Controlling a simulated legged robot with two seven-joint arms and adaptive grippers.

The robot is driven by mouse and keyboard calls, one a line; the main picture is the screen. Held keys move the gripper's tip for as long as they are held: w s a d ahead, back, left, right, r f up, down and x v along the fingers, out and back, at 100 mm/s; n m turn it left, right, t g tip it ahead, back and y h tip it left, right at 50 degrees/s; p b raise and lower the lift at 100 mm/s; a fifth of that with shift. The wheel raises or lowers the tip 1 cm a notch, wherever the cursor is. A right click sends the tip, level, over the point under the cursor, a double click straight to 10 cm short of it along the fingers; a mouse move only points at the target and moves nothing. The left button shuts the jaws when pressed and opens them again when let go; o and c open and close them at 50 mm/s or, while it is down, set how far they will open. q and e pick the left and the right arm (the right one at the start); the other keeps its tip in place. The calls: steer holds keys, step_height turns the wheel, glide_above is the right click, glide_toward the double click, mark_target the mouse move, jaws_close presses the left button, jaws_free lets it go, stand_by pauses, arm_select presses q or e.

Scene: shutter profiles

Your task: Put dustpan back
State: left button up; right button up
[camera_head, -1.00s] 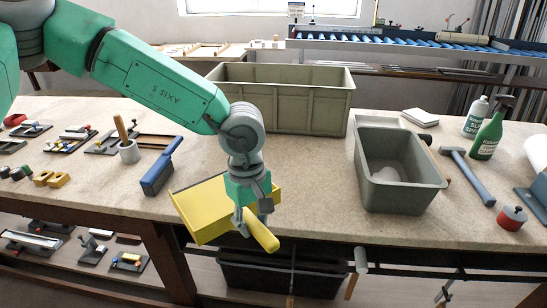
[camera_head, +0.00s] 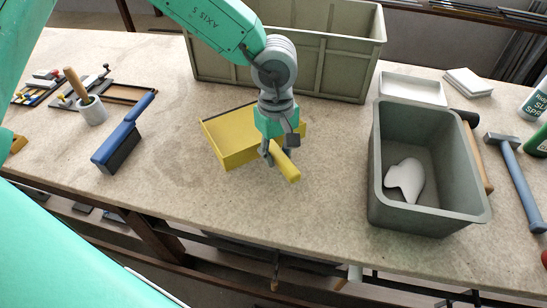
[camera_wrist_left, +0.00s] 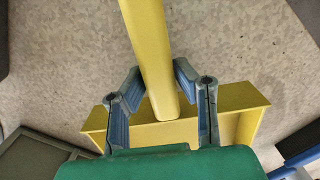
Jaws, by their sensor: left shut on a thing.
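The yellow dustpan (camera_head: 230,138) is over the middle of the bench, its handle (camera_head: 288,170) pointing toward the front right. My left gripper (camera_head: 280,155) is shut on the handle from above. In the left wrist view the gripper (camera_wrist_left: 158,82) has one finger on each side of the handle (camera_wrist_left: 150,50), and the pan (camera_wrist_left: 240,98) is partly hidden behind the gripper. I cannot tell whether the pan touches the bench top. My right gripper is not in view.
A blue brush (camera_head: 122,138) lies left of the dustpan. A large green-grey crate (camera_head: 325,62) stands behind it. A grey bin (camera_head: 430,215) holding a white piece (camera_head: 405,178) stands to the right, beside a hammer (camera_head: 518,180). Bench space (camera_head: 200,195) in front is clear.

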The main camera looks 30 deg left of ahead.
arm_select(q)
steer(key=shift+f, duration=0.75)
steer(key=shift+w+d+f, duration=0.1)
steer(key=shift+d+f, duration=0.25)
steer(key=shift+f, duration=0.2)
steer(key=f, duration=0.3)
steer(key=shift+d, duration=0.25)
steer(key=shift+a, duration=0.15)
steer(key=o, duration=1)
steer(key=shift+a, duration=0.3)
steer(key=shift+d+r, duration=0.2)
steer(key=shift+r, duration=0.15)
steer(key=r, duration=0.7)
steer(key=a+r, duration=0.1)
steer(key=r, duration=0.3)
steer(key=shift+w+r+p, duration=0.1)
steer(key=shift+w+p, duration=0.1)
steer(key=shift+p, duration=0.1)
